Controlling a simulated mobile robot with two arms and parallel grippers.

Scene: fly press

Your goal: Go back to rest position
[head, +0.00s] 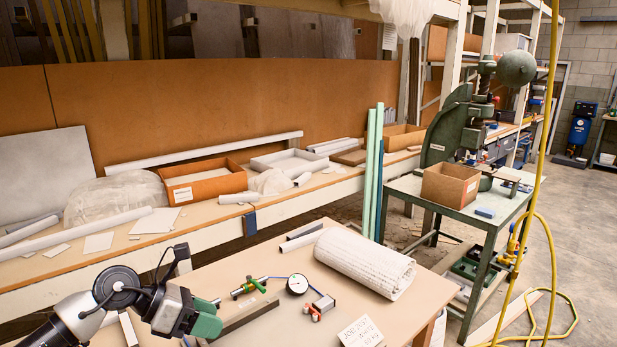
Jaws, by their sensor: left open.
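My left gripper (207,318) is low at the left of the head view, over the near-left part of the light-topped workbench (408,290). Its body is black with green finger parts, and it is open. I see nothing held in it, though the space between its fingers is partly hidden. My right gripper is not in view. The green fly press (447,125) stands on a green metal table (408,185) to the right, apart from my arm.
On the workbench lie a white textured roll (364,262), a round gauge (297,284), a green-bodied fitting (249,288) and a handwritten card (361,333). A cardboard box (450,184) sits by the press. A yellow hose (548,150) hangs right. Concrete floor (585,230) is open beyond.

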